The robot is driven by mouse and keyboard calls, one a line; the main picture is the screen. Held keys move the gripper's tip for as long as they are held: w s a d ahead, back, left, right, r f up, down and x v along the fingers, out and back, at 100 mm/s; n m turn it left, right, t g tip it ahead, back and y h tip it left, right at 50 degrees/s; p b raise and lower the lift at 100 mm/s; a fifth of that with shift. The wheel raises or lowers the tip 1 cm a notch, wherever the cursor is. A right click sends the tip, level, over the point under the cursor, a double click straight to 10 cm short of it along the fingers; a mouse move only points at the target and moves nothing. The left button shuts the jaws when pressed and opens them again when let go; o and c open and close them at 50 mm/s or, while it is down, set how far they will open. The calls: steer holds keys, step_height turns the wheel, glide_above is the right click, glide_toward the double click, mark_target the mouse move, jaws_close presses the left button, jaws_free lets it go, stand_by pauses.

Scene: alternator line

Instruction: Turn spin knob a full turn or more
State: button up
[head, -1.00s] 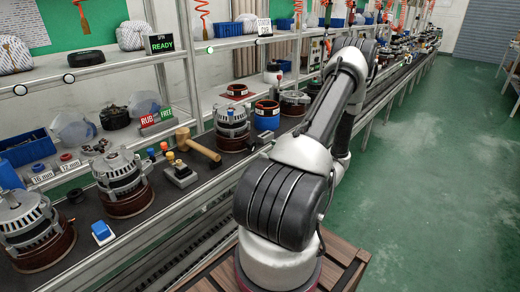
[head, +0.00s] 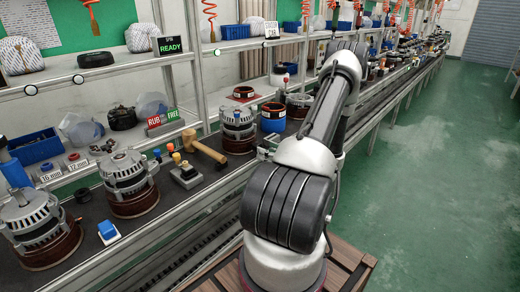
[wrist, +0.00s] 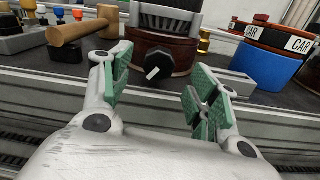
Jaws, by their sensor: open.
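The spin knob (wrist: 155,65) is round and black with a white mark slanting across its face. In the wrist view it sits low on the front of a brown-red base under an alternator (wrist: 166,22). My gripper (wrist: 154,78) is open and empty, with green-padded fingers spread to the left and right of the knob. The fingertips look apart from the knob; the exact depth gap is hard to tell. In the head view this alternator (head: 238,128) stands beyond my arm, and I cannot make out the knob there.
A wooden mallet (wrist: 82,28) lies left of the knob. A blue container (wrist: 268,62) labelled CAR stands at the right, with a small brass piece (wrist: 204,40) beside the base. A metal rail (wrist: 50,90) runs along the bench front. More alternators (head: 128,182) stand at the left.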

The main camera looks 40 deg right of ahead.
mark_target(256, 147)
steer(key=w, duration=0.5)
steer(key=shift+w+a, duration=0.2)
steer(key=shift+a, duration=0.1)
steer(key=c, duration=1)
